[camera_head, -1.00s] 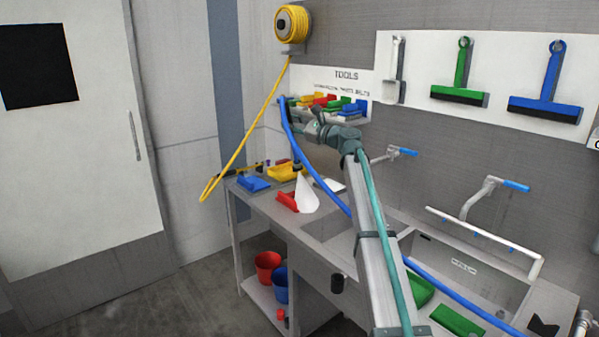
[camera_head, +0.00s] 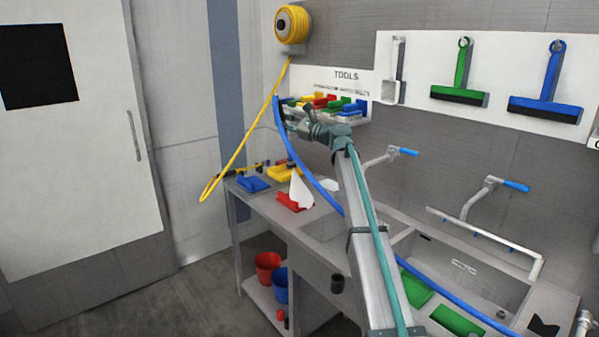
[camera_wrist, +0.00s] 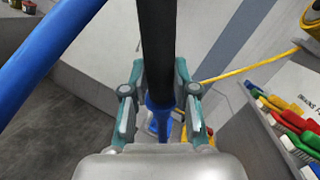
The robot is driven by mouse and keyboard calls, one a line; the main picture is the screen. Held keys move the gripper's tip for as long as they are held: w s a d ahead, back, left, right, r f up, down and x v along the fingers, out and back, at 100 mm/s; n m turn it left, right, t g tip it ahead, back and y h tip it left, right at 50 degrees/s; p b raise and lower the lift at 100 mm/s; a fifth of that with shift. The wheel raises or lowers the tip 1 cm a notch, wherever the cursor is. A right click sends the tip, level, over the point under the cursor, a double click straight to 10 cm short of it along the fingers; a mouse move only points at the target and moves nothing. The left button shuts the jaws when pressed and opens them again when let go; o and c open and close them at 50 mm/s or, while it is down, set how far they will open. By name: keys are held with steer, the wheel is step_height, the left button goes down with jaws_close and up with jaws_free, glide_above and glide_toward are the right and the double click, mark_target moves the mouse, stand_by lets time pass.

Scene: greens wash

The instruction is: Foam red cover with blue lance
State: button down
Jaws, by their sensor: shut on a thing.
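My gripper (camera_wrist: 160,108) is shut on the blue lance (camera_wrist: 158,50), whose black shaft runs between the fingers to a blue part beyond them. In the head view my arm reaches over the far end of the bench, and the lance is mostly hidden or too small to tell. The cover cannot be made out in the wrist view.
A blue hose (camera_head: 318,183) loops from my gripper down across the sink. The blue cover (camera_head: 253,184) and yellow cover (camera_head: 282,172) lie close by. A yellow hose (camera_head: 240,130) hangs from its wall reel. A shelf of coloured brushes (camera_head: 345,115) is behind my arm; taps stand right.

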steer(key=w+a, duration=0.5)
steer(key=w, duration=0.2)
steer(key=shift+w+a+b, duration=0.25)
steer(key=shift+w+b, duration=0.05)
stand_by(1.2)
stand_by(0.6)
steer(key=c, duration=1.6)
jaws_free()
steer(key=shift+c, duration=0.2)
